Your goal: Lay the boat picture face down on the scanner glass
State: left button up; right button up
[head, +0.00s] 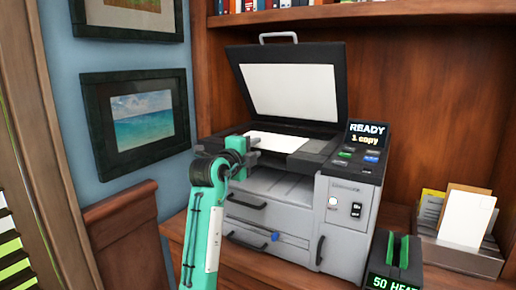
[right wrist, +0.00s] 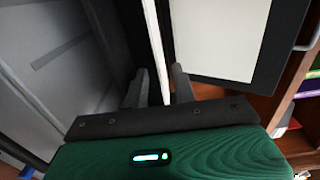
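A white sheet (head: 277,142) lies flat on the bed of the scanner (head: 340,215), blank side up; any picture on its underside is hidden, so I cannot confirm it is the boat picture. The scanner lid (head: 290,85) stands open. My right gripper (head: 252,152) is at the left front edge of the bed, beside the sheet. In the right wrist view, the right gripper's fingers (right wrist: 160,85) stand apart on either side of a thin white edge (right wrist: 153,45), with a gap showing. My left gripper is out of view.
A control panel (head: 367,142) reads "READY 1 copy". A paper holder (head: 470,257) and a dark device marked "50 HEAT" (head: 398,270) stand at the right. A framed seascape (head: 140,118) hangs on the left wall. Books (head: 250,6) fill the shelf above.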

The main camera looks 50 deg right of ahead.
jog(key=s+a, duration=0.1)
jog(key=a, duration=1)
jog(key=shift+s+a+b, duration=0.2)
jog(key=shift+a+b, duration=0.1)
jog(key=shift+b, duration=0.05)
jog(key=shift+w, duration=0.1)
